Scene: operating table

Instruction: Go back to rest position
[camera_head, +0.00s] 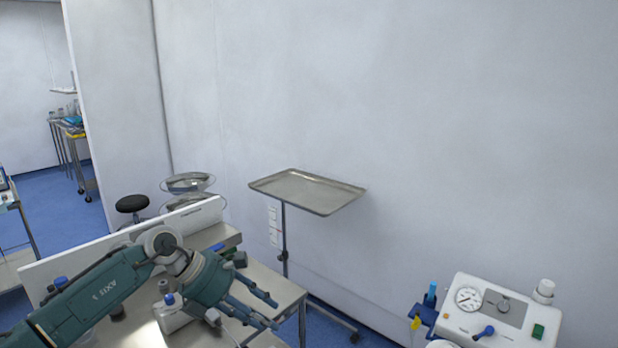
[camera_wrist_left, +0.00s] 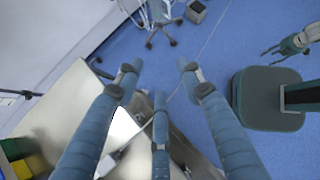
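My left gripper (camera_head: 262,308) hangs over the right end of a metal side table in the head view. Its blue fingers are spread apart and empty, as the left wrist view (camera_wrist_left: 158,80) also shows.
The metal table (camera_head: 272,283) has a white back panel (camera_head: 120,245). A tray stand (camera_head: 308,192) is behind it by the wall. A white device with a gauge (camera_head: 500,308) is at lower right. In the left wrist view, green and yellow boxes (camera_wrist_left: 22,155) lie at lower left.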

